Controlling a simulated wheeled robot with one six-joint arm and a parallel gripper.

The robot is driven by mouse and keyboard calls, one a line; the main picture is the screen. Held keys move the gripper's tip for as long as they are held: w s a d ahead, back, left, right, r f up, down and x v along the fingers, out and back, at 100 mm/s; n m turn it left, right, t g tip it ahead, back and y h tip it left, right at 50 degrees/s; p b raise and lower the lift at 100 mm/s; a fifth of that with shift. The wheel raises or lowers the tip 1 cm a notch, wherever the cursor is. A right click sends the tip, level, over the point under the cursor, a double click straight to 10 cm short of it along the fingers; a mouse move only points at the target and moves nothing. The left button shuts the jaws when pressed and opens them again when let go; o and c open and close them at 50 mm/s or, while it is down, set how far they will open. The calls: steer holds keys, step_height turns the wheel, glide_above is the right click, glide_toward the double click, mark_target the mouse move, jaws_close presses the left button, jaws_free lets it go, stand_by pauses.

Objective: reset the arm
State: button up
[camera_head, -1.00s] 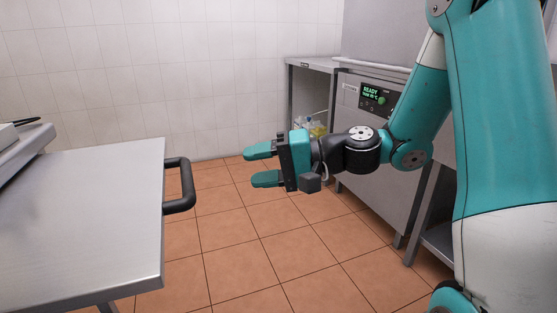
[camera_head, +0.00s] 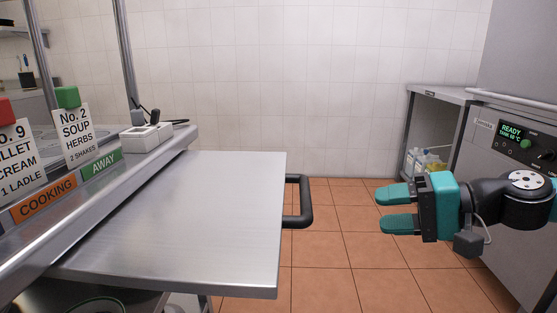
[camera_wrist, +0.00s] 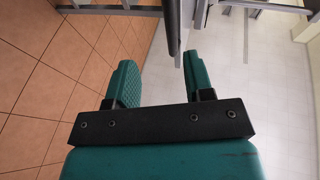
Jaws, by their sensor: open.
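My gripper (camera_head: 397,208) is at the right in the head view, in front of the grey machine and over the tiled floor. Its two teal fingers point left and stand apart, with nothing between them. In the wrist view, the open fingers (camera_wrist: 158,82) also show with an empty gap. My dark wrist and arm lead off the right edge of the head view.
A steel table (camera_head: 190,220) with a black handle (camera_head: 303,202) stands left of my gripper. A shelf at left holds order cards (camera_head: 76,135) and a white box (camera_head: 146,137). A machine with a READY display (camera_head: 512,132) stands at right. Tiled floor (camera_head: 330,255) lies between.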

steer(key=s+a+f+n+g+h, duration=0.1)
steer(key=s+a+n+g+h, duration=0.3)
steer(key=s, duration=0.4)
steer(key=s+a+f+n+g+h, duration=0.1)
steer(key=s+a+n+g+h, duration=0.15)
steer(key=s+n+h, duration=0.4)
step_height(320, 180, up, 25)
steer(key=s+y+p, duration=0.1)
steer(key=s+p, duration=0.1)
steer(key=p, duration=2.3)
steer(key=shift+a+r, duration=0.2)
steer(key=shift+a, duration=0.05)
